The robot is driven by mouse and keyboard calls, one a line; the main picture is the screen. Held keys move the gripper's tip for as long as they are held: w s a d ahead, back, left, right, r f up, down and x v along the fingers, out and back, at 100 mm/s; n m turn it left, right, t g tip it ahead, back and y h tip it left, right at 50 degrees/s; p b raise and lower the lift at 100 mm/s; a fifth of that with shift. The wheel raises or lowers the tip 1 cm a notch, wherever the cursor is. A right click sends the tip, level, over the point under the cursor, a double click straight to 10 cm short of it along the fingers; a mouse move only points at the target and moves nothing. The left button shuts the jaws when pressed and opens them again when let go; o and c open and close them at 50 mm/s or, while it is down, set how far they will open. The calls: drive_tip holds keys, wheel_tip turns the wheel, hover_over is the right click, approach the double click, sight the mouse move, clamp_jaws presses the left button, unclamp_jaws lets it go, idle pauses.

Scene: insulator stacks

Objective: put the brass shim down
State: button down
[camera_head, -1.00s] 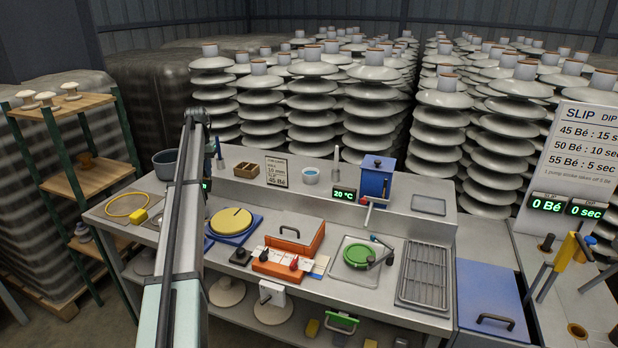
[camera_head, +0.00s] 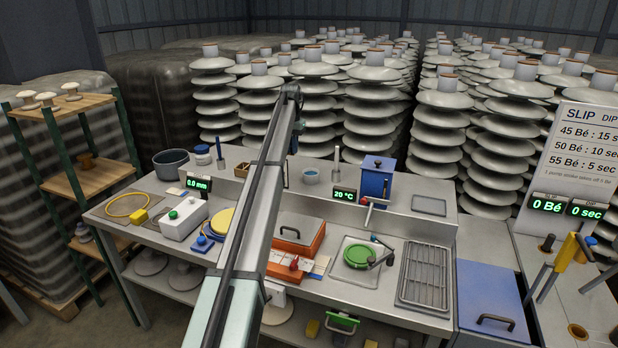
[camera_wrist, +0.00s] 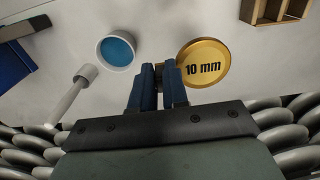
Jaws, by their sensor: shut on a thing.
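The brass shim (camera_wrist: 206,62) is a round gold disc marked "10 mm", face up to the camera in the wrist view. My gripper (camera_wrist: 158,72) has its two blue fingers close together, and the shim sits at the right finger. The gripper is shut on the shim, though the gripped part is mostly hidden. It is over the pale raised back ledge; I cannot tell whether the disc touches the surface. In the head view my arm hides the shim and most of the gripper.
The blue-filled cup (camera_wrist: 117,50) and a white-headed rod (camera_wrist: 70,95) are left of my fingers in the wrist view; a wooden box (camera_wrist: 278,10) is at upper right. In the head view, the white box with green button (camera_head: 184,218) and orange case (camera_head: 298,242) stand on the bench.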

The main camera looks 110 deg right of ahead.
drive_tip(key=shift+s+a+f, duration=0.1)
drive_tip(key=shift+s, duration=0.15)
drive_tip(key=shift+f, duration=4.85)
drive_tip(key=shift+f, duration=0.15)
drive_tip(key=c, duration=1.1)
unclamp_jaws()
wheel_tip(320, 180, up, 11)
drive_tip(key=shift+r, duration=0.1)
drive_tip(key=shift+o, duration=0.3)
drive_tip(key=shift+r, duration=0.6)
